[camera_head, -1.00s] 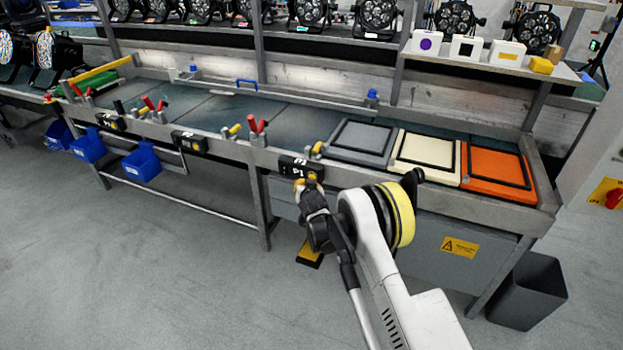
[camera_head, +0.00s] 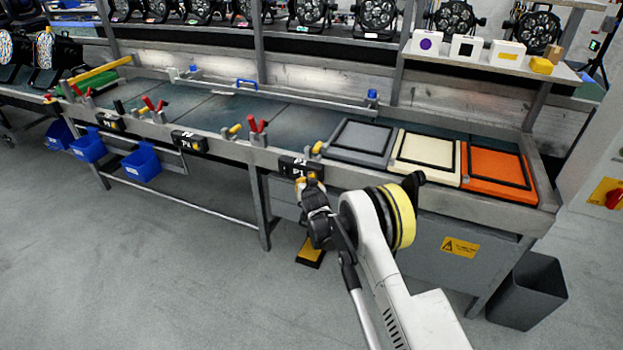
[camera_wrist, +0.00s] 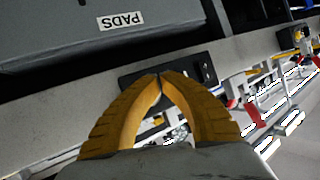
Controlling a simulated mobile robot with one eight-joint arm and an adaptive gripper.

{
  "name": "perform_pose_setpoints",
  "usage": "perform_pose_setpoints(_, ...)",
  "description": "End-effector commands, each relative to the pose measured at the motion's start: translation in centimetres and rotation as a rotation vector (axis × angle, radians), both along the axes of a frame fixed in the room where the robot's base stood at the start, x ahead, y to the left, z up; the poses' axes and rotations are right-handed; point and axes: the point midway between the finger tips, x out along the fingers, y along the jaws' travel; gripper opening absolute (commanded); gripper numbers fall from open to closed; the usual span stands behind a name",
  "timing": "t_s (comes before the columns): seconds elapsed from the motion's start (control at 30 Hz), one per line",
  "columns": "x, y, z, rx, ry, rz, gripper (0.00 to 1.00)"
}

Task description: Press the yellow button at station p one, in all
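A black button box (camera_head: 293,165) with a small white label, hard to read in full, sits on the bench's front rail, left of the grey pad. My gripper (camera_head: 312,180) is right in front of its right part, with the fingertips at or very near its face. In the wrist view, the yellow fingers (camera_wrist: 160,77) are closed tip to tip with nothing between them. They overlap the black box (camera_wrist: 203,66), which shows behind them. The yellow button on this box is hidden by the fingers or cannot be told from them. I cannot tell whether the fingertips touch it.
Similar black boxes (camera_head: 186,141) sit farther left on the rail. Red-handled clamps (camera_head: 257,130) stand close left of my gripper. Grey, cream and orange pads (camera_head: 492,172) lie to the right. A dark bin (camera_head: 530,292) stands at lower right.

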Motion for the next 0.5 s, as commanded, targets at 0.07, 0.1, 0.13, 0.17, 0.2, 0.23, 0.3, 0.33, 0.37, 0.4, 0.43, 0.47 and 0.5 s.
perform_pose_setpoints(0.07,0.11,-0.05,0.00,0.000,0.000,0.000,0.00)
perform_pose_setpoints(0.1,0.14,-0.06,0.00,0.000,0.000,0.000,0.00)
perform_pose_setpoints(0.13,0.18,-0.07,0.01,0.000,0.000,0.000,0.00)
perform_pose_setpoints(0.17,0.22,-0.09,0.00,0.000,0.000,0.000,0.00)
perform_pose_setpoints(0.2,0.27,-0.11,0.01,0.000,0.000,0.000,0.00)
perform_pose_setpoints(0.23,0.30,-0.11,0.00,0.000,0.000,0.000,0.00)
perform_pose_setpoints(0.3,0.37,-0.15,0.00,0.000,0.000,0.000,0.00)
perform_pose_setpoints(0.33,0.41,-0.16,0.00,0.000,0.000,0.000,0.00)
perform_pose_setpoints(0.37,0.44,-0.17,0.01,0.000,0.000,0.000,0.00)
perform_pose_setpoints(0.4,0.49,-0.19,0.01,0.000,0.000,0.000,0.00)
perform_pose_setpoints(0.43,0.52,-0.19,0.00,0.000,0.000,0.000,0.00)
perform_pose_setpoints(0.47,0.56,-0.21,0.01,0.000,0.000,0.000,0.00)
perform_pose_setpoints(0.5,0.54,-0.20,0.00,0.000,0.000,0.000,0.00)
